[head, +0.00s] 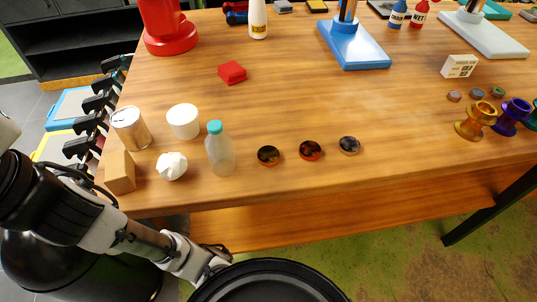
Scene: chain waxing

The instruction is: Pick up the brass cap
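Three small round, shallow, cap-like pieces with dark insides lie in a row near the table's front edge. The left one (268,156) has a brownish rim and looks the most brass-like. The middle one (310,151) has a red rim, and the right one (349,146) a greyish rim. I cannot tell for sure which is the brass cap. My arm reaches in from the lower left. Its end, with my gripper (208,268), is low in front of the table, below and apart from the caps. Its fingers cannot be made out.
A teal-capped clear bottle (220,154) stands left of the caps, beside a crumpled white lump (172,166), white cup (184,121), can (130,128) and wooden block (120,172). A gold spool (475,121) and purple spool (514,118) stand right.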

